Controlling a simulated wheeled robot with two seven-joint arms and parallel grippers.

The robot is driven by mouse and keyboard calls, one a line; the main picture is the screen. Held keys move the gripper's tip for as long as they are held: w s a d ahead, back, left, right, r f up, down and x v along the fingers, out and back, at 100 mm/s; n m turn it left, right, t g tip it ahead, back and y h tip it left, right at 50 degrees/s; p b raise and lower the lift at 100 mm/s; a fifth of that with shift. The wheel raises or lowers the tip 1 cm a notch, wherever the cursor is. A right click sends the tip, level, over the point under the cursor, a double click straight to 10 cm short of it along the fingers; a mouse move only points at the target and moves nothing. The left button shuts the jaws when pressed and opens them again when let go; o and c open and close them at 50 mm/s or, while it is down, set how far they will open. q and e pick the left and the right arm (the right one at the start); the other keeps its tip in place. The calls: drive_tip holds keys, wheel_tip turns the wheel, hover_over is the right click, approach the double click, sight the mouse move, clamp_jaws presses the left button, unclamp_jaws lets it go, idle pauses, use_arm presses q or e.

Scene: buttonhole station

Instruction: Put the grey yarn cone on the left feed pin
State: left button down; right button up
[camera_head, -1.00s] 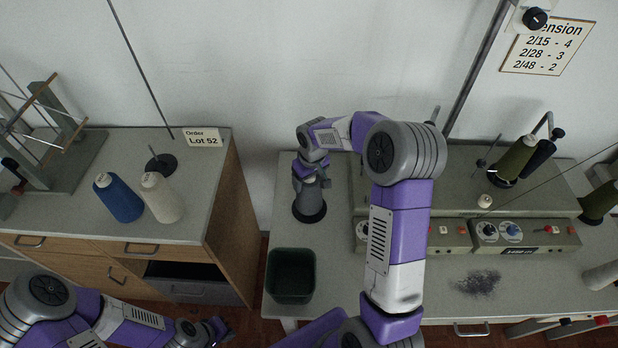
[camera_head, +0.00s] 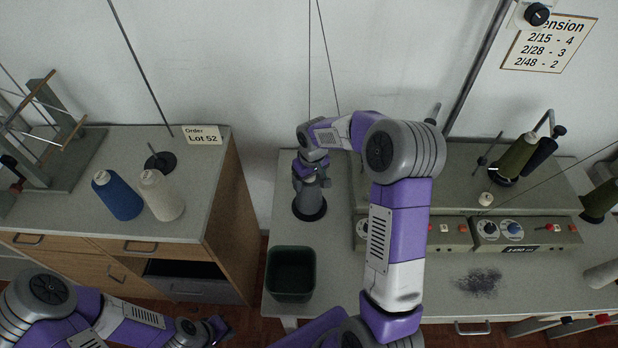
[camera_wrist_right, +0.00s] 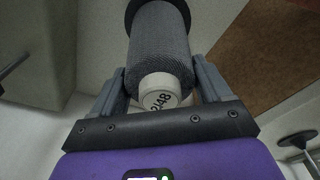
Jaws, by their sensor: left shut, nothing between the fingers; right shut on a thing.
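The grey yarn cone (camera_head: 309,196) stands on a round black base (camera_head: 310,211) at the left of the machine table. My right gripper (camera_head: 308,172) is shut on its upper part from above. In the right wrist view the grey cone (camera_wrist_right: 158,47) sits between the fingers, its white end marked 2/48 facing me and the dark disc (camera_wrist_right: 188,12) at its far end. A pin inside the cone is hidden, and I cannot tell it is fully seated. My left gripper (camera_head: 222,328) is shut and empty at the lower left.
A dark green bin (camera_head: 291,274) stands in front of the cone. The machine (camera_head: 450,215), with a green cone (camera_head: 517,156), is to the right. A blue cone (camera_head: 117,195) and a cream cone (camera_head: 160,195) stand on the left cabinet, beside an empty pin base (camera_head: 161,163).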

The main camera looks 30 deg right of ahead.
drive_tip(key=o, duration=1.5)
drive_tip(key=shift+s+r+p, duration=0.25)
drive_tip(key=shift+r+p, duration=0.05)
drive_tip(key=shift+r, duration=1.6)
drive_tip(key=shift+s+r+p, duration=0.2)
drive_tip(key=shift+r+p, duration=0.05)
drive_tip(key=shift+r, duration=1.6)
